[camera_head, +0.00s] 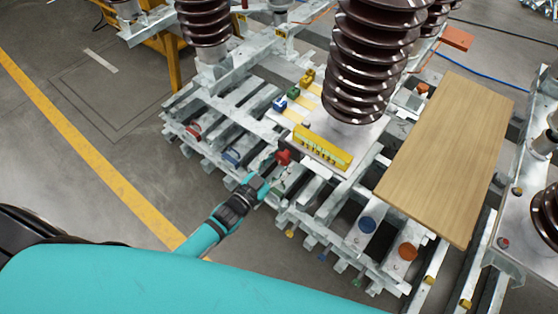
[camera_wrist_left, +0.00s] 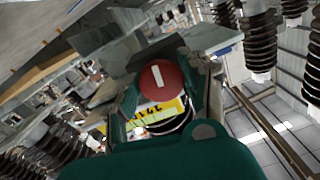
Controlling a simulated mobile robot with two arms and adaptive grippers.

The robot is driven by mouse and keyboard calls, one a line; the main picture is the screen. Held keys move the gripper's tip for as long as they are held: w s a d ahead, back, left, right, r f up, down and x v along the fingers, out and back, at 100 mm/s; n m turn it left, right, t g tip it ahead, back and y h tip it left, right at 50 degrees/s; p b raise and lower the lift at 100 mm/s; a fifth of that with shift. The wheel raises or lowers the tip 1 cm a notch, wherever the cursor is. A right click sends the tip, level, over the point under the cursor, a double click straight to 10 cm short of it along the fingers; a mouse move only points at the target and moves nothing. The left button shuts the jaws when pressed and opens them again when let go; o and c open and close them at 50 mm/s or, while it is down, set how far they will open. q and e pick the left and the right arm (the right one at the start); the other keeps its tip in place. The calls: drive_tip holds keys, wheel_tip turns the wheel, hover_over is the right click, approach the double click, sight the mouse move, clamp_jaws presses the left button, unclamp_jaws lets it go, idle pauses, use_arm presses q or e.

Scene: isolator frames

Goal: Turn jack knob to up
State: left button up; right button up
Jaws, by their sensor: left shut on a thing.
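A red knob (camera_head: 283,157) with a round face stands beside a yellow block with raised lettering (camera_head: 322,148) on the grey metal frame. In the left wrist view the red knob (camera_wrist_left: 161,80) fills the space between the fingers, and its white bar stands nearly upright, tilted slightly. My left gripper (camera_head: 273,171) reaches in from the lower left and is shut on the red knob; it also shows in the left wrist view (camera_wrist_left: 163,95). The fingers hide the knob's sides. The yellow block (camera_wrist_left: 160,112) is partly visible behind it. My right gripper is in neither view.
Brown ribbed insulators (camera_head: 360,60) rise just behind the yellow block. A wooden board (camera_head: 450,155) lies to the right. Small green (camera_head: 293,92), blue and yellow blocks sit behind. Blue (camera_head: 367,224) and orange (camera_head: 407,251) round parts are at the front right. Open floor lies left.

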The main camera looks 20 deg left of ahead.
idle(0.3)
use_arm(q)
drive_tip(key=o, duration=1.2)
drive_tip(key=shift+c, duration=0.2)
drive_tip(key=v, duration=1.2)
